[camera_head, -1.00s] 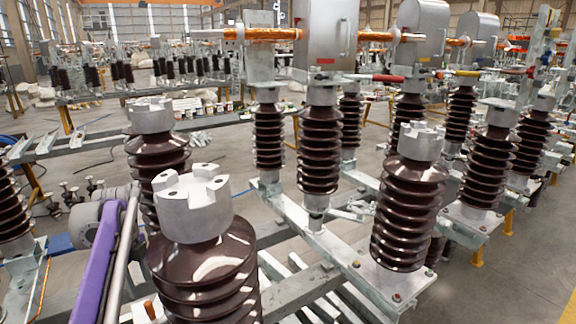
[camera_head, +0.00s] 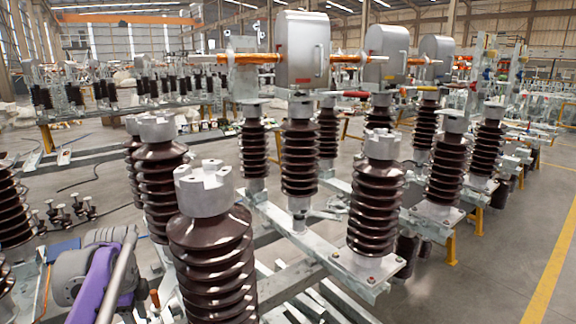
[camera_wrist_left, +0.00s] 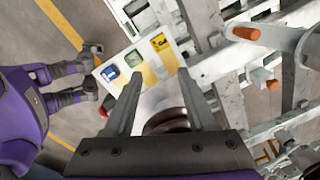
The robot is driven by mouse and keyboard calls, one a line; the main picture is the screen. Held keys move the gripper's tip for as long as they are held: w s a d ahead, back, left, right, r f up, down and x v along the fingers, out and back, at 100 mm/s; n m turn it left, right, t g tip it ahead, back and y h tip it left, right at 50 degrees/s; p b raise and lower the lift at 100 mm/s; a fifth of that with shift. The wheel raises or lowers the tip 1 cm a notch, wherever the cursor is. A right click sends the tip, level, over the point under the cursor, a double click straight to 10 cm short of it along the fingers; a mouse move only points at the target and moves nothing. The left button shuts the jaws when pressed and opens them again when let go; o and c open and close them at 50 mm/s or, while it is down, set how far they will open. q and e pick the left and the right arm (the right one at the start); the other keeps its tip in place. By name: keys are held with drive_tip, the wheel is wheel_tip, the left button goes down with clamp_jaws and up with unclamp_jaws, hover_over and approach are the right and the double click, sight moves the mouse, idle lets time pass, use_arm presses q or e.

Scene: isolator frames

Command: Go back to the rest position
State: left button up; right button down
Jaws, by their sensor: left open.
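My left gripper (camera_wrist_left: 159,76) shows in the left wrist view with its two grey fingers wide apart. Nothing is held between them. A brown rounded part (camera_wrist_left: 168,122), apparently an insulator, shows partly behind the gripper's base. In the head view a purple link of my left arm (camera_head: 98,282) is at the lower left, and its gripper is out of view. The nearest brown insulator (camera_head: 212,250) with a grey notched cap stands just right of that arm. My right gripper shows in neither view.
Several brown insulators stand on galvanized beams (camera_head: 300,235), with metal boxes (camera_head: 302,48) and copper-coloured bars above. A white panel with coloured stickers (camera_wrist_left: 138,62) lies beyond the left fingers. Open floor (camera_head: 500,270) with a yellow line is at the right.

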use_arm(q)
drive_tip(key=s+d+f+n+t+p, duration=0.1)
drive_tip(key=s+d+f+n+t, duration=0.1)
drive_tip(key=s+d+f+n, duration=0.3)
drive_tip(key=s+d+f+n+t+p, duration=0.2)
drive_tip(key=s+d+f+n, duration=0.3)
drive_tip(key=s+d+n, duration=0.4)
drive_tip(key=s+d, duration=0.4)
drive_tip(key=s, duration=0.2)
drive_tip(key=shift+s+d+n, duration=0.2)
drive_tip(key=shift+d+n, duration=0.1)
drive_tip(key=shift+n, duration=0.1)
drive_tip(key=shift+a, duration=0.1)
